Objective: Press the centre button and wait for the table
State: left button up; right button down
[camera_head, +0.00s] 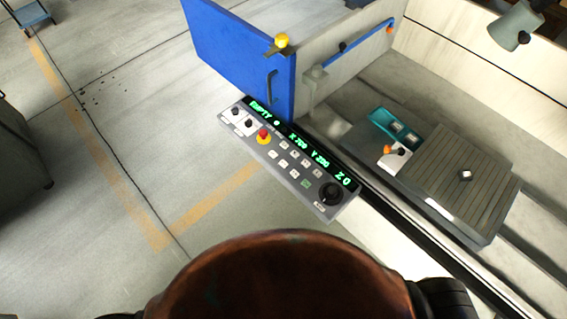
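The grey control panel (264,153) hangs at the machine's near left side. Its dark display (299,139) shows green text that reads like EMPTY, X 700, Y 300 and Z 0. Below it are several small pale buttons (282,163), one button with green on it (306,184), a red emergency knob on yellow (263,136) and a black dial (331,193). The button labels are too small to read, so I cannot tell which is the centre one. The slotted machine table (459,203) stands inside the machine on the right. Neither of my grippers is in view.
A blue door (236,55) stands open behind the panel. A teal tray (382,118) and a white block with an orange part (394,158) are at the table's left side. A small pale cube (466,175) lies on the table. The floor left of the panel is clear.

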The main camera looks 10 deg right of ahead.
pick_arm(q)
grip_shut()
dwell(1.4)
